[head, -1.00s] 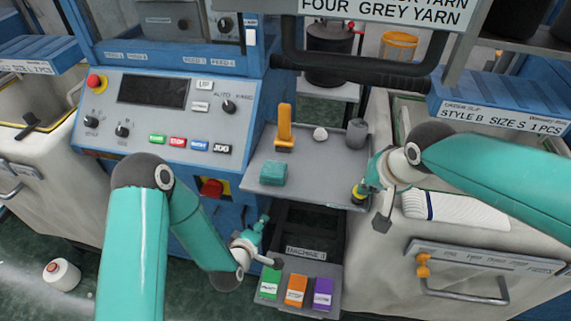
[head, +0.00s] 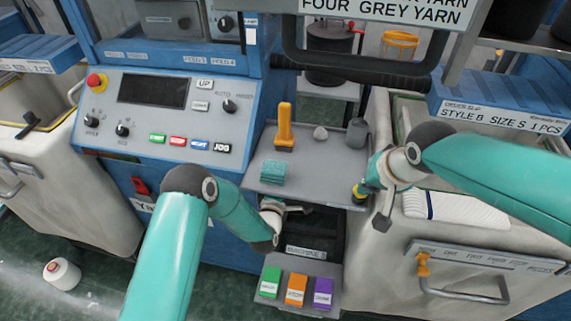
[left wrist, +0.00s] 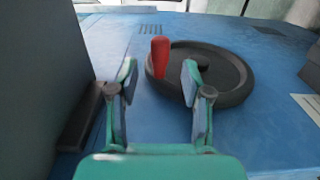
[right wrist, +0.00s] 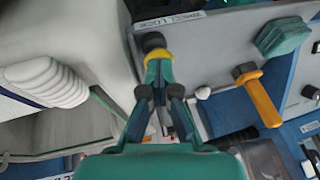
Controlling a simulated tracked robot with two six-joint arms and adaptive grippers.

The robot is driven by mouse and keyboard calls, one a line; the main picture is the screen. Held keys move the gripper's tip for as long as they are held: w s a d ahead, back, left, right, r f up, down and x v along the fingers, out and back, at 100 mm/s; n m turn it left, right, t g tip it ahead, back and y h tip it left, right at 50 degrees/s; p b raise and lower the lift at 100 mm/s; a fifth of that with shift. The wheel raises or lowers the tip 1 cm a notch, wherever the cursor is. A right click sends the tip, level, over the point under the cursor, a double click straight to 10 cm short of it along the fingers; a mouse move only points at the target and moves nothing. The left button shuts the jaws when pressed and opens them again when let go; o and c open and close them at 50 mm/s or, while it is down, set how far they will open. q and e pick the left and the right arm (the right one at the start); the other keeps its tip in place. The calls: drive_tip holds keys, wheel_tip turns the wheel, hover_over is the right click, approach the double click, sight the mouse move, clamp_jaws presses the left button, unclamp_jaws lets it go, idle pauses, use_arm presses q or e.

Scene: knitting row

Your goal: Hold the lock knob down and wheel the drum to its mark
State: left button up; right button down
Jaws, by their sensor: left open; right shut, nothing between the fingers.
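The lock knob, black with a yellow collar (right wrist: 152,42), stands at the front right corner of the grey tray, beside a wheel lock label. My right gripper (right wrist: 158,68) is shut and empty, its tips against the yellow collar; in the head view the knob (head: 360,191) is partly covered by it. A black handwheel (left wrist: 228,88) with an upright red handle (left wrist: 160,57) shows on the blue surface in the left wrist view. My left gripper (left wrist: 159,80) is open, the red handle ahead between its fingers, apparently still apart. The drum cannot be made out for certain.
The grey tray (head: 310,178) holds an orange-handled tool (head: 284,128), a teal block (head: 273,172), a pale ball (head: 320,133) and a grey cup-like piece (head: 356,133). A control panel (head: 150,120) is at left.

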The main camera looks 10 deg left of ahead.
use_arm(q)
drive_tip(key=shift+w, duration=2.1)
drive_tip(key=shift+c, duration=0.2)
clamp_jaws()
